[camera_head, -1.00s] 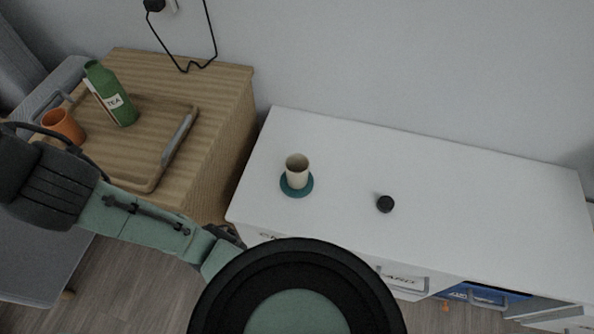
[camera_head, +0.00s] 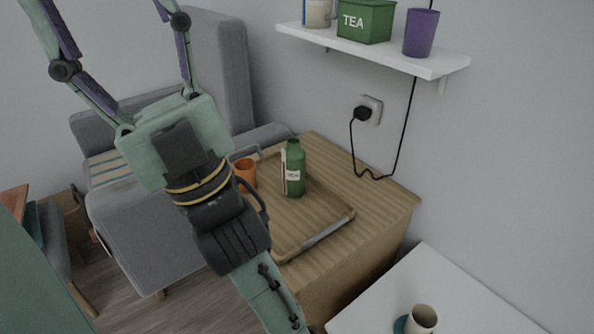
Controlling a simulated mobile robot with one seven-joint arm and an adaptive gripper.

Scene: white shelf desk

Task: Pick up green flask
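The green flask (camera_head: 296,178), with a white label, stands upright on a wooden tray (camera_head: 325,236) on the wooden cabinet. My gripper (camera_head: 108,22) is at the upper left of the picture, with its fingers spread wide and nothing seen between them. The fingers point up, away from the flask, and their tips are cut off by the top edge. The flask is to the right of my gripper's body and apart from it.
An orange cup (camera_head: 245,173) stands left of the flask. A wall shelf (camera_head: 395,56) above holds a green TEA box (camera_head: 366,21) and a purple cup (camera_head: 420,33). A grey armchair (camera_head: 150,235) is behind my arm. A white desk (camera_head: 440,285) with a beige cup (camera_head: 422,320) is lower right.

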